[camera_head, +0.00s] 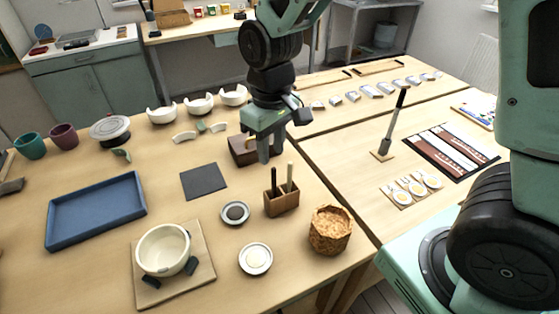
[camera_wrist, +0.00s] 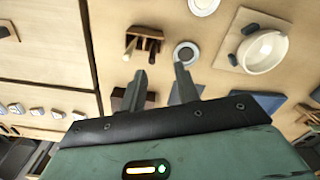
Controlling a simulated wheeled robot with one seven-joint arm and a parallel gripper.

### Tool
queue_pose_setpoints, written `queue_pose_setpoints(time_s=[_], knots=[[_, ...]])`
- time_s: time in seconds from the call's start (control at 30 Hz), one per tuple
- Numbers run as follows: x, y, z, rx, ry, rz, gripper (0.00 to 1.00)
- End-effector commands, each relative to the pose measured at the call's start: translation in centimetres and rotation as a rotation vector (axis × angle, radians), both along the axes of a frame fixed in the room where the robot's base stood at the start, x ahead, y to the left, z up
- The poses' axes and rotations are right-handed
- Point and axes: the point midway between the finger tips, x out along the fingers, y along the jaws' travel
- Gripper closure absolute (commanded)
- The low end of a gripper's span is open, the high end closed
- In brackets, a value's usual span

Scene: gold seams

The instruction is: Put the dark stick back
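A small wooden holder (camera_head: 281,202) stands near the front of the left table, with two upright sticks in it. The dark stick (camera_head: 273,179) is on the left and a paler stick (camera_head: 289,174) on the right. The holder (camera_wrist: 146,32) also shows at the top of the wrist view, with the dark stick (camera_wrist: 153,46) on its right side there. My gripper (camera_head: 270,155) hangs pointing down behind the holder, in front of a dark brown box (camera_head: 241,151). In the wrist view its fingers (camera_wrist: 161,72) are apart with nothing visible between them.
A woven basket (camera_head: 330,232), a small dark dish (camera_head: 235,213) and a pale dish (camera_head: 256,259) surround the holder. A cream bowl (camera_head: 163,250) sits on a board, near a blue tray (camera_head: 97,211). A grey mat (camera_head: 203,181) lies behind. Bare tabletop separates these things.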

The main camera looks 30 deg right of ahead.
Motion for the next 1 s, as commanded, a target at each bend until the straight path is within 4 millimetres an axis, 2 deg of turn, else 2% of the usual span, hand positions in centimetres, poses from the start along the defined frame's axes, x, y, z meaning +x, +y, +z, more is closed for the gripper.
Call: queue_pose_setpoints(time_s=[0.1, 0.2, 0.3, 0.4, 0.53, 1.0], knots=[[-4.9, 2.9, 2.1, 0.036, 0.000, 0.074, 0.68], [-10.1, 4.7, 3.5, 0.053, 0.001, 0.145, 0.68], [-14.4, 5.3, 4.1, 0.052, -0.004, 0.205, 0.68], [-17.2, 5.4, 4.3, 0.043, -0.008, 0.245, 0.68], [-18.6, 5.2, 4.3, 0.036, -0.011, 0.264, 0.68], [-18.6, 5.2, 4.3, 0.036, -0.009, 0.263, 0.68]])
